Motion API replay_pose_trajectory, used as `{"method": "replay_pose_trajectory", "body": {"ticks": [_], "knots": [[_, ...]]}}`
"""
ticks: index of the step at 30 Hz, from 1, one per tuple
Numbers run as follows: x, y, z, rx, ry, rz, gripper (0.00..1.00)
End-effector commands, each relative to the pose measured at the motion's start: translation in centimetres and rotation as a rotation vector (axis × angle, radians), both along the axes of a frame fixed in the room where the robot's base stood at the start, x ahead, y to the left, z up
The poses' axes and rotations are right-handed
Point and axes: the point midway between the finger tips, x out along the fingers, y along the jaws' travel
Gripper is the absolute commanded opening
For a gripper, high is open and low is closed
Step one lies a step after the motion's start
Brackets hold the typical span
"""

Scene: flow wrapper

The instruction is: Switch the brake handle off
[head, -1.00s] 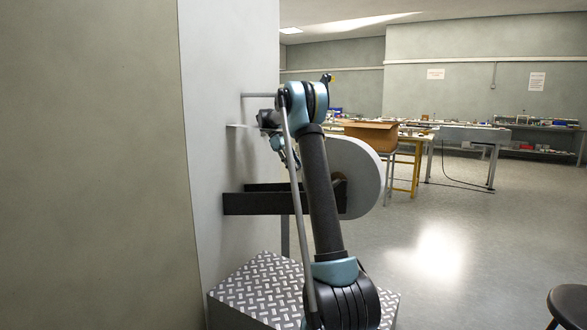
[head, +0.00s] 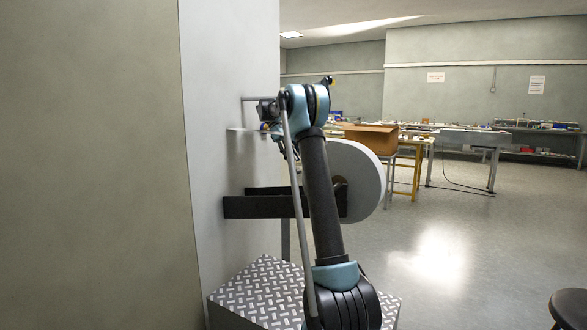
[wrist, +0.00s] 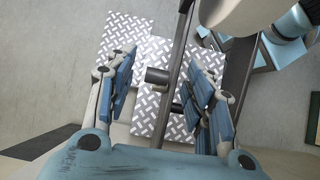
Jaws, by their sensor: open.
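In the wrist view, a short dark cylinder (wrist: 157,76) sticks out to the left from a long dark bar. It may be the brake handle, but I cannot tell for sure. A second dark stub (wrist: 177,108) shows lower on the same bar. My gripper (wrist: 162,64) is open, with one blue-padded finger left of the cylinder and the other right of the bar. Nothing is gripped, and contact cannot be judged. In the head view my gripper is mostly hidden behind my arm, close to the pale machine wall, above the dark roll bracket (head: 262,206).
A large white roll (head: 368,180) sits by the bracket, right of my arm; its edge shows in the wrist view (wrist: 240,14). A grey rod (head: 262,98) and thin plate (head: 240,129) jut from the wall. A diamond-plate step (head: 255,285) lies below.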

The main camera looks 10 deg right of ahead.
Motion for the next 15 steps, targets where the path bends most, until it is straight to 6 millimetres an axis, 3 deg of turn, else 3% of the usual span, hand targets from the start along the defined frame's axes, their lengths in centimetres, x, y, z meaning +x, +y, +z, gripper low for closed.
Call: {"method": "replay_pose_trajectory", "body": {"ticks": [6,15], "knots": [[0.0,0.0,3.0,0.000,0.000,0.000,0.48],[0.0,0.0,4.1,0.000,0.000,0.000,0.48]]}}
